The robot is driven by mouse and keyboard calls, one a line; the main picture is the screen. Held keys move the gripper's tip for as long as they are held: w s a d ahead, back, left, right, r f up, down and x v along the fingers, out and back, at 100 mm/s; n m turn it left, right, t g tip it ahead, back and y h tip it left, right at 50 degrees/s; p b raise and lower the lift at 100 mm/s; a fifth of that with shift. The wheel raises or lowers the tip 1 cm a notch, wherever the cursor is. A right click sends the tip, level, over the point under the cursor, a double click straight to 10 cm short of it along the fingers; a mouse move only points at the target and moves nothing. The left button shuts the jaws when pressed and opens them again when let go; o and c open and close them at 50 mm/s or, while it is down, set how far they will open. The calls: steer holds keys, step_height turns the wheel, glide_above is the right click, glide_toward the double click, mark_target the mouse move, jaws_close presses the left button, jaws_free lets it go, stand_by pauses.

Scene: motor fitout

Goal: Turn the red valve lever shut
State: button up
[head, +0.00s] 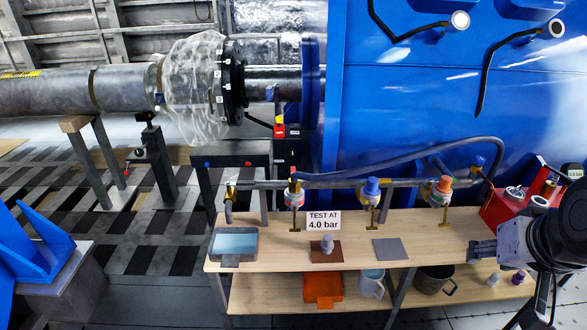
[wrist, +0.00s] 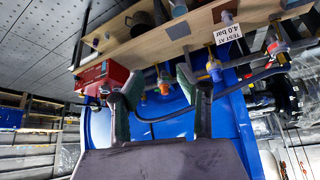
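A pipe manifold (head: 330,183) runs above the bench with several valves along it. One valve (head: 294,195) has a small red part on top, but I cannot tell whether it is the red lever. Its likely match in the wrist view is the red-topped fitting (wrist: 277,46). A small red and yellow part (head: 279,129) also shows below the black flange. The blue-capped valve (head: 371,188) and orange-capped valve (head: 442,188) are further right. My gripper (wrist: 160,92) is open and empty in the wrist view, its two fingers apart, touching no lever.
The wooden bench (head: 345,255) carries a tray (head: 234,243), a "TEST AT 4.0 bar" sign (head: 322,221) and plates. A red box (head: 500,208) with a gauge stands at its right end. A grey hose (head: 410,147) arches above the manifold. A blue housing (head: 430,100) stands behind.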

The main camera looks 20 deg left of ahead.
steer(key=w+a+r+n+g+p, duration=0.1)
steer(key=w+a+r, duration=0.4)
steer(key=w, duration=0.3)
steer(key=w+a+r+g, duration=0.1)
steer(key=w+a+r, duration=0.35)
steer(key=w, duration=0.35)
steer(key=n+g+p, duration=0.3)
steer(key=g+p, duration=0.1)
steer(key=g, duration=0.1)
glide_above(293, 171)
step_height(293, 171, down, 13)
step_height(293, 171, down, 14)
steer(key=shift+w+r+p, duration=0.15)
steer(key=shift+r+p, duration=0.05)
steer(key=shift+p, duration=0.3)
jaws_close()
